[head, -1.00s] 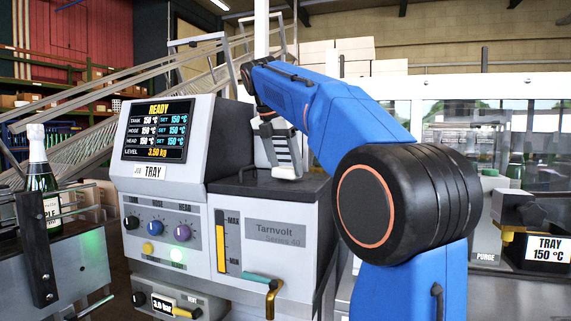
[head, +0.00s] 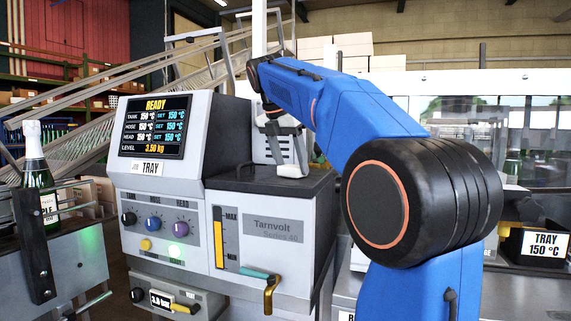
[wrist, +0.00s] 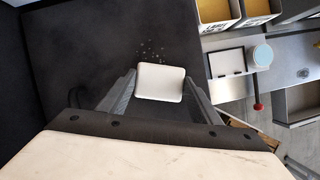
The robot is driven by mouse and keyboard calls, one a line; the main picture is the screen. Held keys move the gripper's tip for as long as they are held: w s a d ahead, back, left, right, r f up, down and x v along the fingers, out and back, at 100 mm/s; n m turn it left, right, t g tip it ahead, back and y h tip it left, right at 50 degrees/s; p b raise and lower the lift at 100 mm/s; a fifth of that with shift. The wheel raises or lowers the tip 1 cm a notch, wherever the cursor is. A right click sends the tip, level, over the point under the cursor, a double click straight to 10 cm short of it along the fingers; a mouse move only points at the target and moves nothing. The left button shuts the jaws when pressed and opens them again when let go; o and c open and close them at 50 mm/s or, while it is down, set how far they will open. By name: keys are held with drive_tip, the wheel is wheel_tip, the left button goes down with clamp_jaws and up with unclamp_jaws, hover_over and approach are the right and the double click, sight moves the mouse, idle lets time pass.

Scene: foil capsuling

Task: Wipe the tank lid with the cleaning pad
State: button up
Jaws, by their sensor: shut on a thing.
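The tank lid (head: 250,182) is the dark flat top of the grey Tarnvolt machine; in the wrist view it is a broad black surface (wrist: 70,55). My gripper (head: 287,150) is over its rear right part, pointing down. In the wrist view my gripper (wrist: 160,92) is shut on the white cleaning pad (wrist: 160,83), a finger at each side. The pad shows in the head view (head: 291,171) at or just above the lid; contact is unclear. A patch of small pale specks (wrist: 152,50) lies on the lid just beyond the pad.
The display housing (head: 170,140) rises left of the lid. A lever with a brass end (head: 268,285) sticks out of the machine's front. A bottle (head: 35,165) stands at far left. Trays and a round pale container (wrist: 263,55) lie right of the lid.

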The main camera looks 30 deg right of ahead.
drive_tip(key=shift+s+d+f, duration=0.1)
drive_tip(key=shift+s+d, duration=0.7)
drive_tip(key=shift+s, duration=0.2)
drive_tip(key=shift+s+d+f, duration=0.1)
drive_tip(key=shift+s+d, duration=0.65)
drive_tip(key=shift+s, duration=0.2)
drive_tip(key=shift+w+d, duration=0.55)
drive_tip(key=shift+d, duration=0.1)
drive_tip(key=shift+w+a+r, duration=0.1)
drive_tip(key=shift+w+a, duration=0.5)
drive_tip(key=shift+w, duration=0.15)
drive_tip(key=shift+w+a+r, duration=0.1)
drive_tip(key=shift+w+a, duration=0.45)
drive_tip(key=shift+w, duration=0.2)
drive_tip(key=shift+w+a+f, duration=0.2)
drive_tip(key=shift+w+a, duration=0.9)
drive_tip(key=shift+w, duration=0.25)
drive_tip(key=shift+w+d, duration=0.55)
drive_tip(key=shift+d, duration=0.1)
drive_tip(key=shift+s+d+r, duration=0.2)
drive_tip(key=shift+s+d, duration=0.9)
drive_tip(key=shift+s, duration=0.3)
drive_tip(key=shift+s+d+f, duration=0.1)
drive_tip(key=shift+s+d, duration=0.5)
drive_tip(key=shift+s, duration=0.15)
drive_tip(key=shift+s+d+f, duration=0.1)
drive_tip(key=shift+s+d, duration=0.45)
drive_tip(key=shift+s, duration=0.2)
